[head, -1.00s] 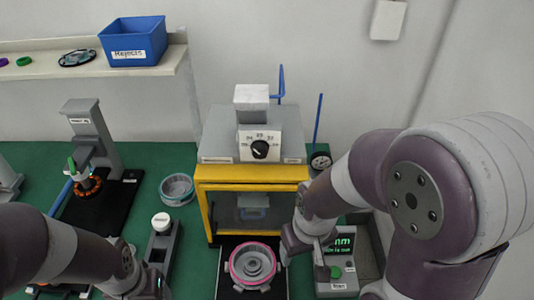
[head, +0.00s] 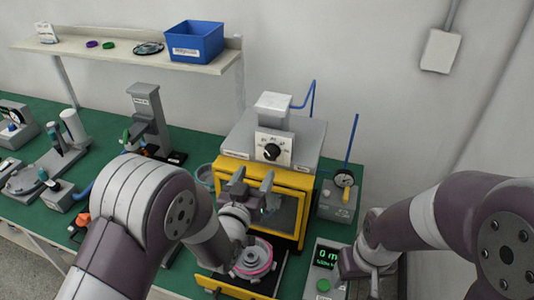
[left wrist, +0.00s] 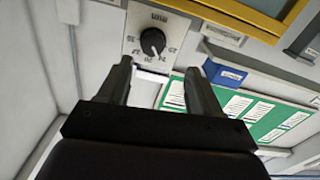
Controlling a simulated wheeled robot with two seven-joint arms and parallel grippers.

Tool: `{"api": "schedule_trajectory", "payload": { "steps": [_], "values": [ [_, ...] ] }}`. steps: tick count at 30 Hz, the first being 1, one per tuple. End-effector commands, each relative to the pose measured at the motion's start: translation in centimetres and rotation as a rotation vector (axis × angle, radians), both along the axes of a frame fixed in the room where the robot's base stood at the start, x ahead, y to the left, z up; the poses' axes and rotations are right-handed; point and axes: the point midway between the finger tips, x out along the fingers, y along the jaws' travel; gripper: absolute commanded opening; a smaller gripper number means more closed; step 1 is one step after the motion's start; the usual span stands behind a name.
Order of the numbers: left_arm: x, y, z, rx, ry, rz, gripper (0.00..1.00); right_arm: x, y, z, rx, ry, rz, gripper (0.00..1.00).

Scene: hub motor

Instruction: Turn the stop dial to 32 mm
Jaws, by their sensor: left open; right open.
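The stop dial is a black round knob (head: 272,151) on a white scale plate (head: 261,139), on the front of the grey press head. In the left wrist view the knob (left wrist: 152,41) shows upside down, with a pale pointer line and small numbers that I cannot read surely. My left gripper (head: 253,177) is open and empty, in front of the yellow frame and below the dial. In the left wrist view its two fingers (left wrist: 163,67) are apart, with the knob beyond them and not touched. My right gripper (head: 352,264) is low by the display box, its fingers mostly hidden.
The yellow-framed press (head: 305,186) stands behind my left gripper. A hub part with a pink ring (head: 266,272) sits below it. A blue bin (head: 194,43) sits on the shelf.

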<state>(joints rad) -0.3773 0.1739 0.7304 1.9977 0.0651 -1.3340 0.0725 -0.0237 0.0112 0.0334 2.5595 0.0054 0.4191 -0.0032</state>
Motion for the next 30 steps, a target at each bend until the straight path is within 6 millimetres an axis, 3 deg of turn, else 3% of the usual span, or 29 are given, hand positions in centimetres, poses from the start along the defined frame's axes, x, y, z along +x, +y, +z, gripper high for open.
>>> {"api": "schedule_trajectory", "payload": {
  "steps": [3,9,22,27,30],
  "values": [
    [3.1,-1.0,0.5,0.0,0.001,0.001,0.64,0.0,0.0,1.7,0.0,0.0,0.0,0.72],
    [6.4,-2.1,0.2,0.001,0.002,0.001,0.64,0.0,0.0,2.7,0.0,0.0,0.0,0.72],
    [7.5,-2.4,0.0,0.002,0.002,0.0,0.64,0.0,0.0,2.8,0.0,0.0,0.0,0.72],
    [7.4,-2.4,0.0,0.002,0.002,0.0,0.09,0.0,0.0,2.8,0.0,0.0,0.0,0.72],
    [7.4,-2.4,0.0,0.002,0.003,0.0,0.09,0.0,0.0,2.8,0.0,0.0,0.0,0.72]
  ]
}}
